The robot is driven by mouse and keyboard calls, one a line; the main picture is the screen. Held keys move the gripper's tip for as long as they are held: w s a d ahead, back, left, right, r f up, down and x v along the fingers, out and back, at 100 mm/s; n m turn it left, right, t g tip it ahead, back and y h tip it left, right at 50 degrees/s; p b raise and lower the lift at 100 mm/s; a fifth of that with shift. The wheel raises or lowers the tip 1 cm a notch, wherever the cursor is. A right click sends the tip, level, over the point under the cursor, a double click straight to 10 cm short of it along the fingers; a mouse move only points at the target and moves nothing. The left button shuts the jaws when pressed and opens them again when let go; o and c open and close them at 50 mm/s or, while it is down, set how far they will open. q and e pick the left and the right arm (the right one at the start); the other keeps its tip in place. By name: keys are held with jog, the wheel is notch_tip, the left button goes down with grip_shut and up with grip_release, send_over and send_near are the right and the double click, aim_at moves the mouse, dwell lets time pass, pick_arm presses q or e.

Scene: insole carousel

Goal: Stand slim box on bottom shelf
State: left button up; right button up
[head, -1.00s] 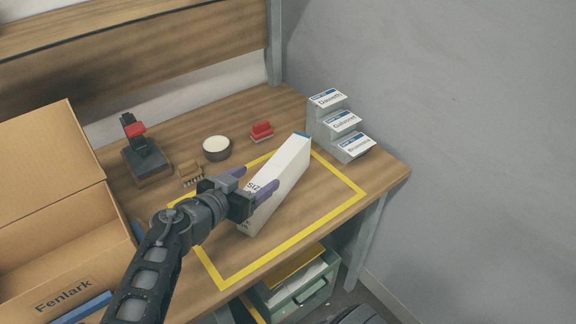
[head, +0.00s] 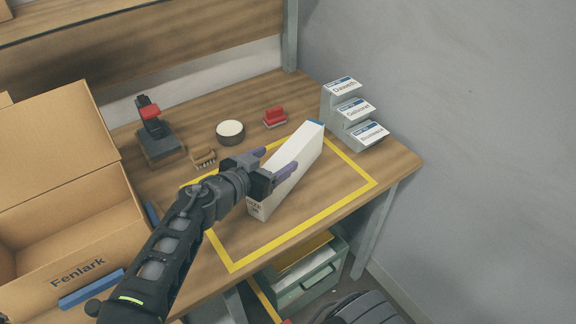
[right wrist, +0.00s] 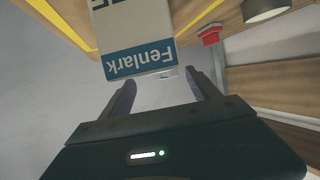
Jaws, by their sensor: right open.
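The slim box (head: 290,172), white with a blue end, rests on the workbench inside a yellow outline. In the right wrist view its blue "Fenlark" end (right wrist: 140,58) shows just beyond the fingertips. My right gripper (head: 281,158) is open at the box, with one purple finger on the far side and the other across the near side. In the right wrist view the gripper (right wrist: 162,85) has clear space between its fingers, and I cannot tell whether they touch the box. My left gripper is out of view. No bottom shelf can be clearly made out.
An open Fenlark carton (head: 70,225) stands at left. A green bin (head: 310,283) sits under the bench.

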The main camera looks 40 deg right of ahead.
aim_at(285, 154)
jog(key=p+x, duration=0.1)
jog(key=x, duration=0.4)
jog(key=shift+f, duration=0.1)
dwell(0.4)
grip_shut()
dwell(0.6)
